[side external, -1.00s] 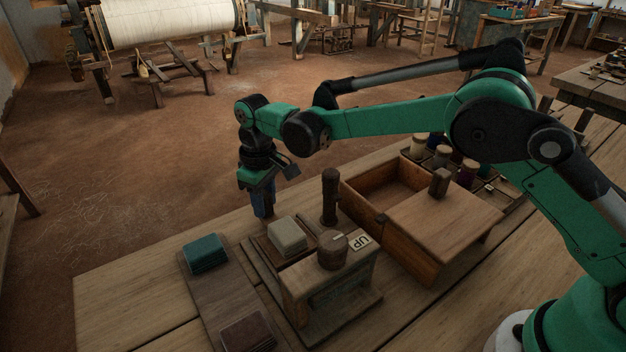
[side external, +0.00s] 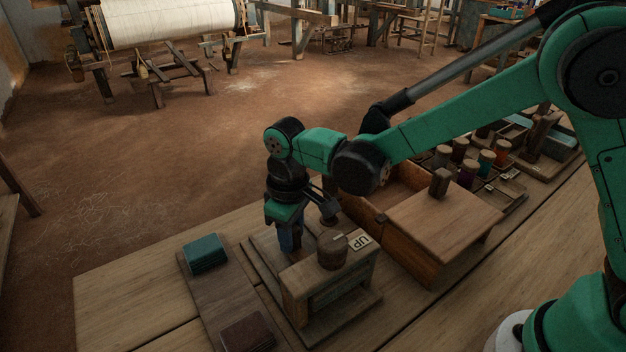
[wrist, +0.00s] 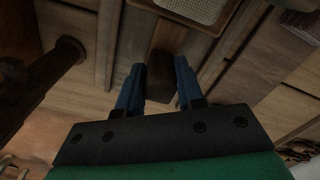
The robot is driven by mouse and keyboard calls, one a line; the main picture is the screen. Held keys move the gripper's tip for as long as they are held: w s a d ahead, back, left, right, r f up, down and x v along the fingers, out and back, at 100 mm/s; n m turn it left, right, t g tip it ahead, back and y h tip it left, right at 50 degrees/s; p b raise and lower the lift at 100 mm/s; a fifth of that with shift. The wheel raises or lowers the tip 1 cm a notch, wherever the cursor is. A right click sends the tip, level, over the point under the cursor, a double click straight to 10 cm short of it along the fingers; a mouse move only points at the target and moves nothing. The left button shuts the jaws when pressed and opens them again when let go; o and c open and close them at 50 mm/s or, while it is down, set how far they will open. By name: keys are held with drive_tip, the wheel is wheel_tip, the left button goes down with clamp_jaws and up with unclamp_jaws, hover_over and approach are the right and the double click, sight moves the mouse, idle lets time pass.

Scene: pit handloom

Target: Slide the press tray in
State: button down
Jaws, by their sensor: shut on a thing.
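The wooden press (side external: 325,276) stands on the table, with a round knob (side external: 332,250) on top and an "UP" tag (side external: 360,240) beside it. My gripper (side external: 290,246) is low at the press's far side. In the wrist view my gripper (wrist: 158,66) is shut on the dark block handle (wrist: 160,82) of the press tray (wrist: 182,19). The tray carries a pale woven cloth (wrist: 192,6), partly cut off by the top of that view. In the side view my gripper and the press hide the tray and cloth.
A brown board (side external: 215,298) left of the press bears a teal cloth stack (side external: 205,254) and a dark red one (side external: 248,333). A wooden box (side external: 420,255) with a knobbed lid is close on the right. A dark upright post (wrist: 62,58) stands beside my gripper.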

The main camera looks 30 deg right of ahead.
drive_tip(key=shift+s+a, duration=0.1)
drive_tip(key=shift+s, duration=1.45)
drive_tip(key=c, duration=0.5)
unclamp_jaws()
drive_tip(key=shift+w, duration=0.1)
drive_tip(key=shift+r, duration=3.25)
drive_tip(key=s+d+r+m+t, duration=0.1)
drive_tip(key=s+d+m+t, duration=0.1)
drive_tip(key=d, duration=0.3)
drive_tip(key=s+d+r+m+t, duration=0.1)
drive_tip(key=d+r+m+t, duration=0.1)
drive_tip(key=d, duration=0.3)
drive_tip(key=s+d+r+m+t, duration=0.1)
drive_tip(key=s+d+m+t, duration=0.1)
drive_tip(key=d+t, duration=0.1)
drive_tip(key=shift+s+d+r, duration=0.1)
drive_tip(key=shift+s+d, duration=0.1)
drive_tip(key=shift+d, duration=0.25)
drive_tip(key=shift+s+d+r, duration=0.1)
drive_tip(key=shift+s+d, duration=0.05)
drive_tip(key=shift+d, duration=0.3)
